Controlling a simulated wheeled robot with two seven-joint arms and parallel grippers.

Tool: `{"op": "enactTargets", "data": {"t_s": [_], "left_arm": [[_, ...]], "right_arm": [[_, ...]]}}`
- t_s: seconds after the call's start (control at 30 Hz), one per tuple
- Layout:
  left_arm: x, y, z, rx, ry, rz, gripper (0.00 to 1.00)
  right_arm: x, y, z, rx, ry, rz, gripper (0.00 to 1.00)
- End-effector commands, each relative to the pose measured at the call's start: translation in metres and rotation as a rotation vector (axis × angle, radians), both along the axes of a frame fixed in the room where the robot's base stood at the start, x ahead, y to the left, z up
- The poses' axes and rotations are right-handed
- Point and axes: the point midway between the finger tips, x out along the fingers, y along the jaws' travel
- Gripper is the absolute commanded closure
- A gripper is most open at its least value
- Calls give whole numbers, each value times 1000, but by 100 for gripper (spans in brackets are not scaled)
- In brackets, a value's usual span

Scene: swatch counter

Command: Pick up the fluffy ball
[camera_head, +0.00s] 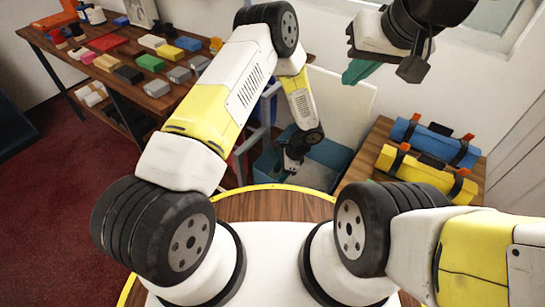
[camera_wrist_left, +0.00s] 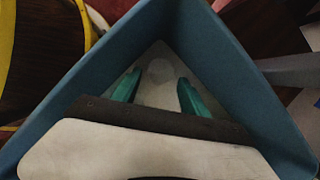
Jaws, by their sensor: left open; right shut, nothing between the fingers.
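My left gripper (camera_head: 291,165) reaches down into a blue bin (camera_head: 335,155) on the far side of my base. In the left wrist view, its two teal fingers (camera_wrist_left: 160,88) are apart, pointing at the bin's pale floor inside the blue walls (camera_wrist_left: 228,75). A faint pale roundish patch shows between and beyond the fingertips; I cannot tell whether it is the fluffy ball or part of the floor. No fluffy ball is clearly visible in either view. My right gripper (camera_head: 360,71) is raised at the upper right, its teal fingers shut and empty.
A wooden table (camera_head: 150,100) with several coloured blocks and swatches stands at the upper left. At the right, a wooden stand (camera_head: 370,150) carries a blue roll (camera_head: 435,140) and a yellow roll (camera_head: 425,175). A pale panel (camera_head: 340,105) stands behind the bin. Red carpet lies at left.

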Motion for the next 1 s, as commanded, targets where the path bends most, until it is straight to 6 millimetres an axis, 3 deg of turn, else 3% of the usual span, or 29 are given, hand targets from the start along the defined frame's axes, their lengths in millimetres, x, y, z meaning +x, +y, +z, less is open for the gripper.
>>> {"op": "enactTargets", "data": {"t_s": [0.33, 0.63, 0.8, 1.0], "left_arm": [[3, 19, -44, 1, 1, 2, 48], [3, 21, -50, 0, -1, 3, 48], [3, 21, -50, 0, -1, 2, 73], [3, 21, -50, 0, -1, 2, 73]], "right_arm": [[0, 0, 0, 0, 0, 0, 100], [0, 0, 0, 0, 0, 0, 100], [0, 0, 0, 0, 0, 0, 100], [0, 0, 0, 0, 0, 0, 100]]}}
